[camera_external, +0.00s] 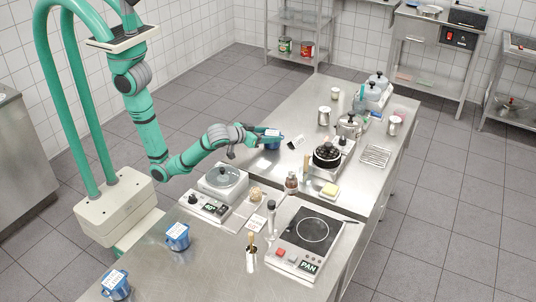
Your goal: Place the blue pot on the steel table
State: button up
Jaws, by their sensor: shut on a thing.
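My gripper (262,133) is shut on a blue pot (273,143) at the left edge of the far steel table (270,110). The gripper hides part of the pot. I cannot tell whether the pot's base touches the table top or hangs just above it. Two more blue pots with white labels stand on the near steel counter: one at the middle left (177,237) and one at the front left corner (116,286).
A small black-and-white item (295,142) lies right of the held pot. A hot plate (311,232) is at the front.

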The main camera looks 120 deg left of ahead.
jog(key=o, duration=1.3)
jog(key=shift+d+r, duration=0.1)
jog(key=shift+r, duration=0.05)
jog(key=v, duration=1.1)
jog(key=shift+s+d+r, duration=0.1)
jog(key=shift+s+d, duration=0.1)
jog(key=shift+d, duration=0.05)
jog(key=shift+s, duration=0.1)
